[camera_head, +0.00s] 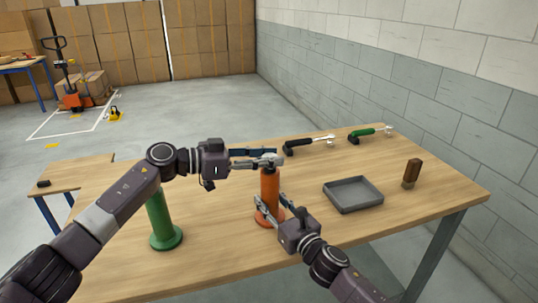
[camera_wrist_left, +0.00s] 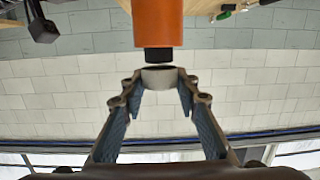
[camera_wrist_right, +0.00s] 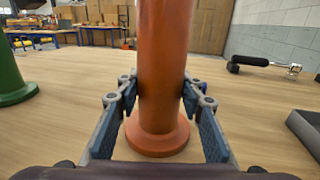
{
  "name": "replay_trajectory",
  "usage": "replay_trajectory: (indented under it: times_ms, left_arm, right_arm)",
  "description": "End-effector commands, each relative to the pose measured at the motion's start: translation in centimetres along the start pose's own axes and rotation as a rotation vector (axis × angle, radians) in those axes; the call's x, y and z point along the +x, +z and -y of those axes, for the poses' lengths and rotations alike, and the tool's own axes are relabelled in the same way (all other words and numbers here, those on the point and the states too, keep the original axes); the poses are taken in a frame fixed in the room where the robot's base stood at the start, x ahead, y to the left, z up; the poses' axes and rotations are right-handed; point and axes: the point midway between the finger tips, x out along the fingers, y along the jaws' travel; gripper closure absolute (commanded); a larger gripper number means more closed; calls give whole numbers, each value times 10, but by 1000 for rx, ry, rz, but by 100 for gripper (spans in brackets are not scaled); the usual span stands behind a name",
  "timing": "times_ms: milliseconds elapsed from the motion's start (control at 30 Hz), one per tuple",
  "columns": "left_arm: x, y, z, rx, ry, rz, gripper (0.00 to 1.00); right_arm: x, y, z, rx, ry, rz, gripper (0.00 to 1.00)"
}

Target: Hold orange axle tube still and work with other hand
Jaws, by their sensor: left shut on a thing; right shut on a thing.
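The orange axle tube (camera_head: 269,190) stands upright on its flange on the table, with a short black end (camera_wrist_left: 158,55) on top. My right gripper (camera_head: 268,208) is shut around its lower part, and the right wrist view shows a finger on each side of the orange tube (camera_wrist_right: 162,80). My left gripper (camera_head: 268,160) is shut on a small pale grey ring-like part (camera_wrist_left: 160,77) at the tube's top. The part lines up closely with the black end; I cannot tell whether they touch.
A green tube (camera_head: 162,218) stands at left. A grey tray (camera_head: 353,194) and a brown block (camera_head: 412,173) are at right. A black-handled tool (camera_head: 307,143) and a green-handled tool (camera_head: 369,134) lie at the back. The table's front middle is clear.

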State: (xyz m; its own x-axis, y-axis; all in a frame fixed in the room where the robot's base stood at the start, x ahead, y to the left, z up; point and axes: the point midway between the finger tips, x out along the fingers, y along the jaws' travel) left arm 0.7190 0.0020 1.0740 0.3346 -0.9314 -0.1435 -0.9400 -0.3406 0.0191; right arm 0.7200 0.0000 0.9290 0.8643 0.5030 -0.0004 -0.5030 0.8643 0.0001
Motion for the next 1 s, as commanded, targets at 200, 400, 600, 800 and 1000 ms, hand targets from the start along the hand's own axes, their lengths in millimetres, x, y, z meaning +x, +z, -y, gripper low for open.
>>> replay_trajectory:
  times_ms: [200, 400, 600, 800, 1000]
  left_arm:
    - [1, 6, 0, -1, 0, 0, 84]
    - [2, 11, 0, -2, 0, 0, 84]
    - [2, 16, 0, 0, 0, 0, 84]
    - [3, 17, 0, 0, 0, 0, 58]
    - [3, 17, 0, 0, 0, 0, 51]
  right_arm:
    - [0, -1, 0, 0, -1, -2, 100]
    - [0, -1, 0, 0, 0, -2, 100]
    - [0, -1, 0, 0, 0, -2, 100]
    - [0, -1, 0, 0, -1, -2, 100]
    - [0, -1, 0, 0, -1, -2, 100]
